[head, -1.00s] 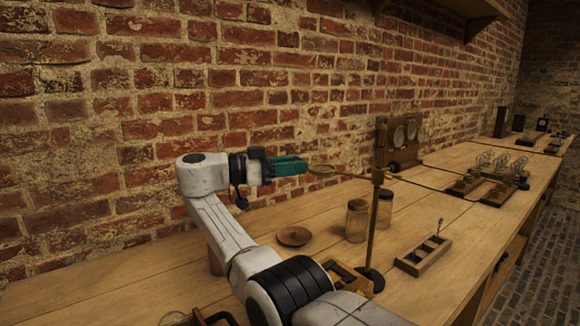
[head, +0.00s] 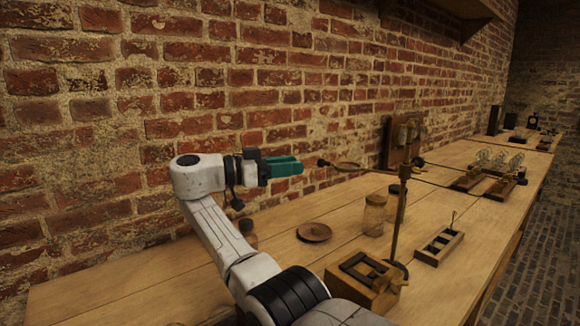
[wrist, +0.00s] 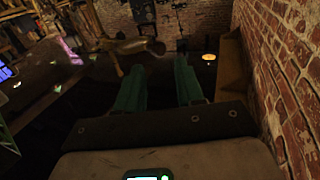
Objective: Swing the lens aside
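A brass piece with a knob (wrist: 158,48), likely the lens, appears just beyond the fingertips there.
A wooden frame box (head: 362,280) stands in front of the stand's foot. A slotted wooden tray (head: 439,246) is to the right. The brick wall (head: 250,90) runs close behind.

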